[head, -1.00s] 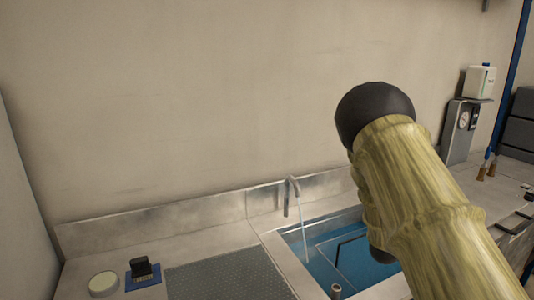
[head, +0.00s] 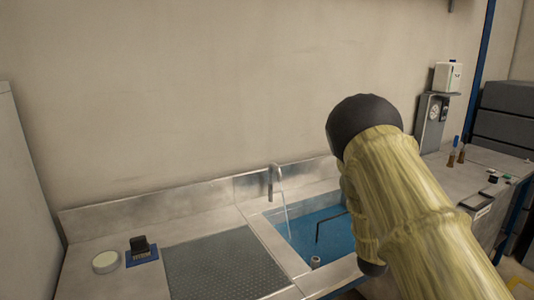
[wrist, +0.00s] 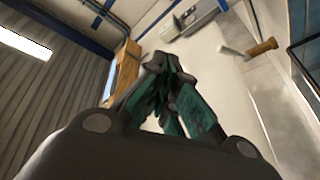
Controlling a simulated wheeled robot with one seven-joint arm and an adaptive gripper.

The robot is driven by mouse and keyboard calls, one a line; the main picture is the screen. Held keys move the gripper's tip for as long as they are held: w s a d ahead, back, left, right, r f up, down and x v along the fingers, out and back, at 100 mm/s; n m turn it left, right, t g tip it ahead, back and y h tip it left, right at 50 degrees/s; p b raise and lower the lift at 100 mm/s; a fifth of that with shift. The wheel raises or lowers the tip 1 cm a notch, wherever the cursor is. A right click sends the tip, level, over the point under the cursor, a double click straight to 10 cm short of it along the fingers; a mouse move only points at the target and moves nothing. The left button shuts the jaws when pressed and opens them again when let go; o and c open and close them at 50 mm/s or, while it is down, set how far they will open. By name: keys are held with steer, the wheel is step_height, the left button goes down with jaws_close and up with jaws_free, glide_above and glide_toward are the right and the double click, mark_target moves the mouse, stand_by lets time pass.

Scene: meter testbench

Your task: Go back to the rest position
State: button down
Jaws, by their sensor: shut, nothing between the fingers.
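My gripper (wrist: 168,64) shows in the wrist view with its dark, teal-padded fingers drawn together and nothing between them. It is in the air, pointing toward upper walls and ceiling fittings. In the head view my arm, in a yellowish sleeve with a dark rounded joint, is raised on the right side and hides part of the bench. The gripper itself does not show in the head view.
A bench holds a sink of blue water (head: 302,236) under a tap (head: 273,180), a textured grey mat (head: 220,265), a black device (head: 140,246) and a pale round disc (head: 106,262). A white box (head: 447,76) is at the right. Open air lies left of my arm.

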steer(key=s+a+f+n+g+y+b, duration=0.1)
steer(key=s+a+f+g+y, duration=0.15)
steer(key=s+f, duration=0.7)
steer(key=s+a+f+n+g+y+b, duration=0.15)
steer(key=s+f+y, duration=0.25)
steer(key=f, duration=1)
steer(key=s+a+f+g+y+b, duration=0.1)
steer(key=s+a+f+g+y, duration=0.15)
steer(key=s+f, duration=0.6)
steer(key=s+a+f+g+y+b, duration=0.1)
steer(key=s+a+f, duration=0.4)
steer(key=s, duration=0.6)
steer(key=s+a+f+g+y+b, duration=0.1)
steer(key=s+a+f+g+y, duration=0.2)
steer(key=s, duration=0.7)
steer(key=s+a+f+g+y+b, duration=0.1)
steer(key=s+a+f+g, duration=0.3)
steer(key=s+a+f, duration=0.4)
steer(key=s+y, duration=0.1)
steer(key=s, duration=0.2)
steer(key=shift+s+f, duration=0.3)
steer(key=shift+s, duration=0.05)
